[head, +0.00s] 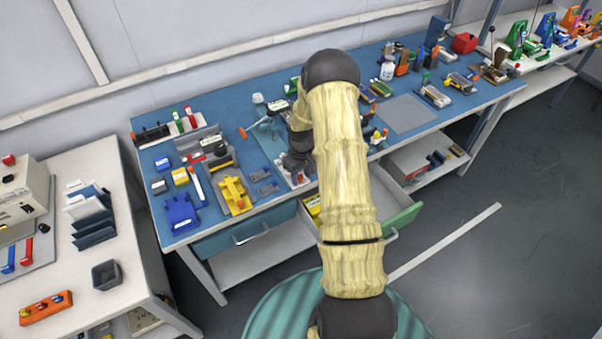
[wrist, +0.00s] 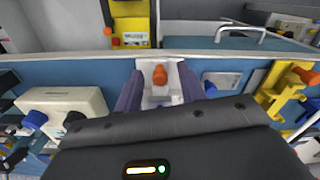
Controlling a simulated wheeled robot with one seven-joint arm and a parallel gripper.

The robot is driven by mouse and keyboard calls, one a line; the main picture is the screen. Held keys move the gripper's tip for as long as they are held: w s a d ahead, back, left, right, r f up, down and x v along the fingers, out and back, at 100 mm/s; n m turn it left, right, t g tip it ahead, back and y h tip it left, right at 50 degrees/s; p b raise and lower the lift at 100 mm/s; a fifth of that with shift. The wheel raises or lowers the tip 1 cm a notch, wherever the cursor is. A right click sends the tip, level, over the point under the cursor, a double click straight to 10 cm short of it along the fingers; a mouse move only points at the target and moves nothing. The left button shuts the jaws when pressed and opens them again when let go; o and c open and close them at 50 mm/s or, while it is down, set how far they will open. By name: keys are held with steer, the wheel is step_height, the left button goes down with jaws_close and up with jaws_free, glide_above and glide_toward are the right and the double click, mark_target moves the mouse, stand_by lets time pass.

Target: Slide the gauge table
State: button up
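In the wrist view, my gripper (wrist: 160,92) points down over the blue bench top, its two purplish fingers on either side of a small pale slide-like piece with an orange knob (wrist: 160,75). This piece may be the gauge table; no label confirms it. It fills the gap between the fingers, but I cannot tell whether they press on it. The lower part is hidden by my gripper's dark body. In the head view my arm covers most of the spot, with the dark wrist near the bench's front edge.
A yellow fixture (head: 235,194) and a blue block (head: 181,212) stand left on the blue bench (head: 160,226). In the wrist view a pale instrument (wrist: 66,105) stands close on the left. A green-fronted drawer (head: 402,219) is open below. A grey mat (head: 405,113) is clear.

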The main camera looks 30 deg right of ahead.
steer(key=shift+r, duration=0.1)
step_height(320, 180, up, 17)
steer(key=b, duration=0.2)
steer(key=shift+b, duration=0.35)
steer(key=shift+a+r, duration=0.1)
steer(key=shift+r, duration=0.05)
steer(key=s+a+r+m+t, duration=0.1)
steer(key=s+a+r, duration=0.1)
steer(key=s+a, duration=0.6)
steer(key=s+a+r+m+t, duration=0.1)
steer(key=s+a+r+m, duration=0.1)
steer(key=s+a, duration=0.5)
steer(key=s, duration=0.5)
steer(key=shift+a+r+t, duration=0.15)
steer(key=shift+a+t, duration=0.15)
steer(key=shift+a, duration=0.1)
steer(key=shift+s, duration=0.1)
